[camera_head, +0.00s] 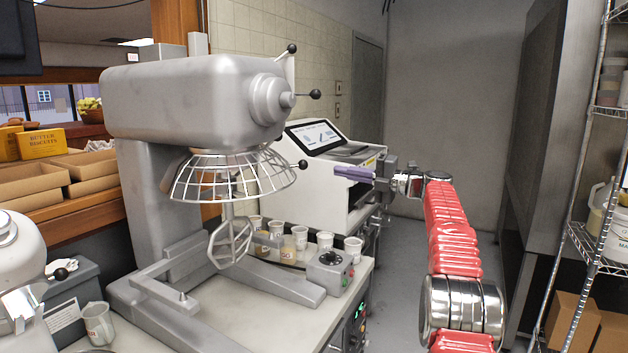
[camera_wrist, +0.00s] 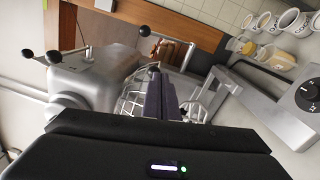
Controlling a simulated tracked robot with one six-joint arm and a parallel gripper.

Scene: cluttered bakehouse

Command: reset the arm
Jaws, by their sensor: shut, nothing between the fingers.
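My arm, in a red ribbed sleeve, rises at the right of the head view and bends left. My gripper (camera_head: 354,173) points left, with purple-grey fingers held together and nothing between them. It is level with the wire guard of the mixer and to the right of it, in front of the white machine. In the wrist view my gripper (camera_wrist: 159,90) shows as two dark fingers side by side, in front of the mixer's wire guard. I see no contact with anything.
A big grey mixer (camera_head: 190,100) with a wire guard (camera_head: 233,180) stands on the counter at left. Several cups (camera_head: 300,237) and a control box (camera_head: 330,272) sit near its base. A white machine (camera_head: 336,185) stands behind. A wire shelf (camera_head: 592,240) is at right.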

